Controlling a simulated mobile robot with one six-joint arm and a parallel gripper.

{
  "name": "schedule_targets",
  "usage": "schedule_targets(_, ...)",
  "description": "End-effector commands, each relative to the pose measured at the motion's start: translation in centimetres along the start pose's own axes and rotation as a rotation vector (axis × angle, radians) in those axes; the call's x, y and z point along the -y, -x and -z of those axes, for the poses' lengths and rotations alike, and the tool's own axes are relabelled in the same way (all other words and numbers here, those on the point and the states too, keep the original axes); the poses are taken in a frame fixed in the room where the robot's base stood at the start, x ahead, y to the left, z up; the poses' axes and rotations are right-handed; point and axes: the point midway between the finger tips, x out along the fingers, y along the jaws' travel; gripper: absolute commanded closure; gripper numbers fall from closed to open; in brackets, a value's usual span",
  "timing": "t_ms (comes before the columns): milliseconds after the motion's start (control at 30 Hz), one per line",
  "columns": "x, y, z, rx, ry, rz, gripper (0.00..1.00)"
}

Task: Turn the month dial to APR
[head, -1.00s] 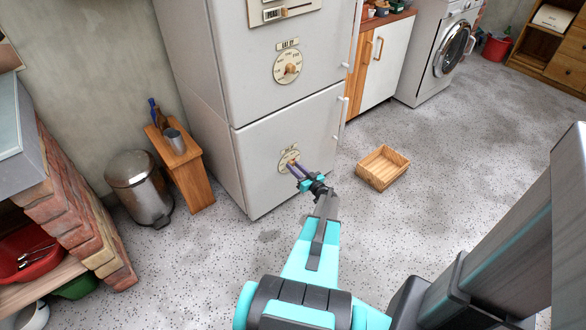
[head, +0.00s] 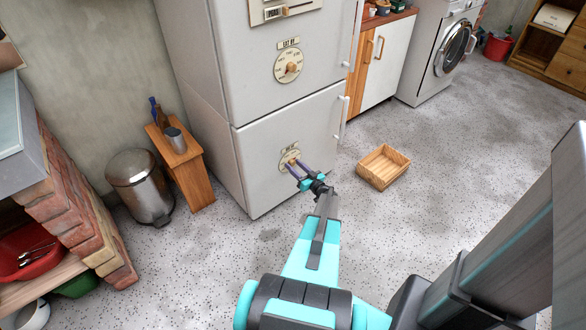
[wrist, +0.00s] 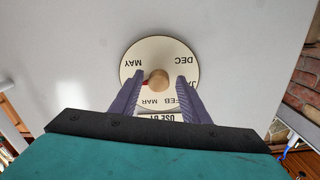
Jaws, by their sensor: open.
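The month dial (wrist: 160,48) is a round cream disc on the white fridge front, seen upside down in the wrist view. MAY, DEC, FEB and MAR show, JAN is partly covered, and APR cannot be seen. The dial has a round wooden knob (wrist: 158,79) with a red mark on its left side, pointing toward the left finger. A USE BY label shows just below it in the wrist view. My gripper (wrist: 160,84) is open, with one purple finger on each side of the knob and gaps between. In the head view my gripper (head: 293,165) is at the lower dial (head: 290,157).
A second, similar dial (head: 288,66) sits higher on the fridge (head: 240,130). A slider panel (head: 283,10) is above it. A wooden crate (head: 384,167) lies on the floor to the right. A metal bin (head: 139,187) and wooden stand (head: 187,170) are left of the fridge.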

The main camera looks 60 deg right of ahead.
Motion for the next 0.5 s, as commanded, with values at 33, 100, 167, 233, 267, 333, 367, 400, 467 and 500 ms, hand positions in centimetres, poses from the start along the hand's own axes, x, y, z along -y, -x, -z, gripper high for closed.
schedule_targets(33,-0.11,-0.12,0.17,-0.002,0.000,-0.002,0.55)
schedule_targets(100,-0.11,-0.11,0.18,-0.002,0.000,-0.002,0.55)
schedule_targets(167,-0.11,-0.10,0.18,-0.002,0.000,-0.002,0.55)
schedule_targets(233,-0.09,-0.07,0.16,-0.002,0.000,-0.001,0.55)
schedule_targets(267,-0.09,-0.06,0.15,-0.002,0.000,-0.001,0.55)
schedule_targets(333,-0.08,-0.03,0.13,-0.002,0.000,-0.001,0.55)
schedule_targets(367,-0.07,-0.01,0.12,-0.002,0.000,-0.001,0.55)
schedule_targets(400,-0.06,0.05,0.11,-0.002,0.000,-0.001,0.55)
schedule_targets(467,-0.05,0.20,0.10,-0.002,0.000,-0.001,0.55)
schedule_targets(500,-0.04,0.35,0.10,-0.001,0.000,-0.001,0.55)
